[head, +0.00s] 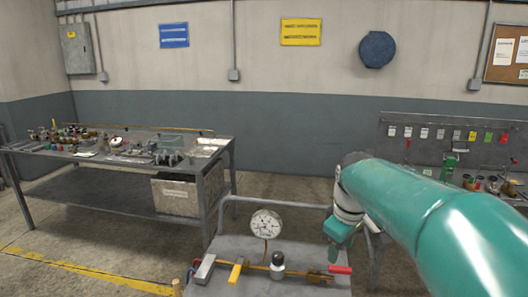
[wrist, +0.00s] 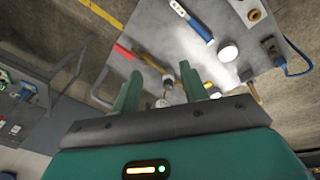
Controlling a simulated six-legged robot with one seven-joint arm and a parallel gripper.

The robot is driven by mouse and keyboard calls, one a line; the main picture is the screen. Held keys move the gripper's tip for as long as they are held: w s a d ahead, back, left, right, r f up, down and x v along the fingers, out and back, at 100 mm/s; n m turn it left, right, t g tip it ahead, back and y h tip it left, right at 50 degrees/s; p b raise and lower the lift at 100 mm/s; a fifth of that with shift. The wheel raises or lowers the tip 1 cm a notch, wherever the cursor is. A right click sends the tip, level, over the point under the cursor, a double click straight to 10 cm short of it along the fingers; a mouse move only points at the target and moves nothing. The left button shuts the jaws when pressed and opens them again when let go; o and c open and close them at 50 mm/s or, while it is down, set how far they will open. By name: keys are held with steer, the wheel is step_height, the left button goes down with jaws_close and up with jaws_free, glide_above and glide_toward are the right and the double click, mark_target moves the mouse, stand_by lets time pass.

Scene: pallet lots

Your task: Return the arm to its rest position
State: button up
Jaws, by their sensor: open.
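My green arm reaches in from the right in the head view and bends down at a white joint. My gripper (head: 339,233) hangs over the right side of a small grey cart (head: 230,249). In the wrist view its two green fingers (wrist: 159,80) stand apart, with nothing held between them. Beyond the fingers lies the cart top (wrist: 235,72) with its fittings. A red-handled valve (head: 338,269) is below the gripper in the head view; its red handle also shows in the wrist view (wrist: 124,51). The gap between fingertips and fittings cannot be judged.
A cluttered workbench (head: 120,150) stands left. A tool-lined bench with a pegboard (head: 420,135) is behind my arm.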

steer(key=s+a+f+m+t, duration=0.1)
steer(key=s+m, duration=0.3)
steer(key=s, duration=0.6)
steer(key=s+f+m+t, duration=0.2)
steer(key=s+m, duration=0.2)
steer(key=s, duration=0.6)
steer(key=shift+s+a+f, duration=0.2)
steer(key=shift+a, duration=0.15)
